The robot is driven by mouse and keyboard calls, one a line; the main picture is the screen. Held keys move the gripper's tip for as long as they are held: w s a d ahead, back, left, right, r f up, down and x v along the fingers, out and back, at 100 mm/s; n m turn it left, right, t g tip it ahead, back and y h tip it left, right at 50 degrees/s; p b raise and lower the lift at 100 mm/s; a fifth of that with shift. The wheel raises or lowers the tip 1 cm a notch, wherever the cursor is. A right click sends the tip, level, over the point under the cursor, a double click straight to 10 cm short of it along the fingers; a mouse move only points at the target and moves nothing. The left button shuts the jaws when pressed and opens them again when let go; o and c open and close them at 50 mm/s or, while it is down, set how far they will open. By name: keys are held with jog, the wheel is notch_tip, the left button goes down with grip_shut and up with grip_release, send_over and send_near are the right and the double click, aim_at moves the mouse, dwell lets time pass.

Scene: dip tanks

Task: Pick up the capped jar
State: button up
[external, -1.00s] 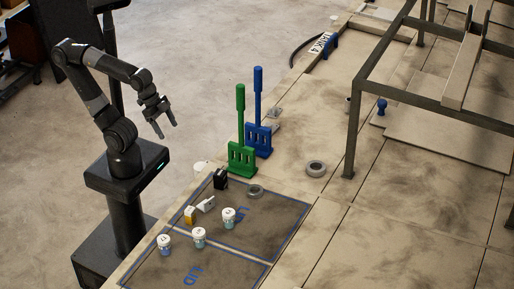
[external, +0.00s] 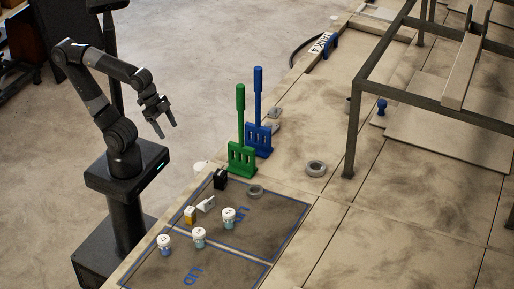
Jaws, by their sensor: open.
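Several small jars with white tops stand upright on the table at the lower left. One jar (external: 229,217) stands in the upper marked area. A second jar (external: 199,237) stands near the line between the two areas. A third jar (external: 164,244) stands at the left near the table edge. All of them look capped, but the tops are too small to tell for certain. My gripper (external: 167,127) is open and empty. It hangs in the air above the floor side, to the upper left of the jars and well apart from them.
A green paddle-like tool (external: 241,158) and a blue one (external: 258,140) stand upright behind the jars. A black block (external: 220,179), a yellow-and-white item (external: 190,214), a white piece (external: 206,203) and grey rings (external: 316,169) lie nearby. A metal frame (external: 353,130) rises at right.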

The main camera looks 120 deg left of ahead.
jog(key=shift+c, duration=0.4)
jog(key=w+d+r+m, duration=0.1)
jog(key=w+d+r, duration=0.4)
jog(key=w, duration=0.5)
jog(key=w+d+r+m, duration=0.1)
jog(key=w+d+r, duration=0.35)
jog(key=w, duration=0.55)
jog(key=m+g+h, duration=0.1)
jog(key=m+h, duration=0.1)
send_over(232, 230)
jog(key=s+a, duration=0.2)
jog(key=s, duration=0.3)
jog(key=f, duration=0.7)
jog(key=shift+w+d, duration=0.2)
jog(key=shift+w, duration=0.05)
jog(key=x, duration=0.5)
jog(key=shift+w+a+f, duration=0.1)
jog(key=shift+w+f, duration=0.1)
jog(key=shift+w, duration=0.15)
jog(key=shift+c, duration=0.3)
